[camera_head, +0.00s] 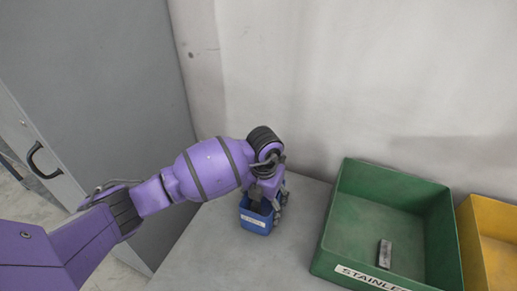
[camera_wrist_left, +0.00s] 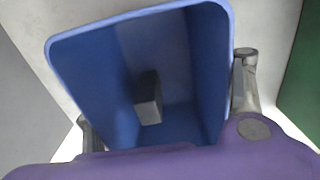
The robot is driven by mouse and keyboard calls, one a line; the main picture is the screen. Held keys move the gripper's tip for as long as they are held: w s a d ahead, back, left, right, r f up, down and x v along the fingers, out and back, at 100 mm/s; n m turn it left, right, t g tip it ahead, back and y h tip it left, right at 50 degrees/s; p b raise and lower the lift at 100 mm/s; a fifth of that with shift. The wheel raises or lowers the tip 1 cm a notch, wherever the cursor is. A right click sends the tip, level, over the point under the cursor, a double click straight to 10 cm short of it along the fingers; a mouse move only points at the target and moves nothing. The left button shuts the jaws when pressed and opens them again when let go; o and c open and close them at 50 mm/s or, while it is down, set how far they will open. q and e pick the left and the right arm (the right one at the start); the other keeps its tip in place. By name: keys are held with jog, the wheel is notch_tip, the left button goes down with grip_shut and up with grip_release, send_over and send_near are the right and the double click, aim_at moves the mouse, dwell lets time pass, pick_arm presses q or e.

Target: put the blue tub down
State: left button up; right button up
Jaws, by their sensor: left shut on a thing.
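The blue tub (camera_head: 256,219) is a small open box with a white label on its front. It is at the end of my left arm, over the grey table or resting on it; I cannot tell which. My left gripper (camera_head: 270,197) is shut on the tub. In the left wrist view the blue tub (camera_wrist_left: 185,75) fills the middle, with a finger at each side of it. A small grey block (camera_wrist_left: 148,98) lies inside the tub. My right gripper is not in view.
A green bin (camera_head: 335,215) labelled "STAINLES…" stands to the right, with a metal piece (camera_head: 385,254) inside. A yellow bin (camera_head: 467,235) is beyond it. A grey cabinet (camera_head: 100,90) is at the left and a pale wall behind. Bare table (camera_head: 215,255) lies around the tub's front.

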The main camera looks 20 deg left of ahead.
pick_arm(q)
jog(key=o, duration=1.9)
jog(key=shift+o, duration=0.2)
jog(key=shift+w, duration=0.1)
notch_tip(320, 180, up, 12)
jog(key=p, duration=0.1)
jog(key=shift+r, duration=0.15)
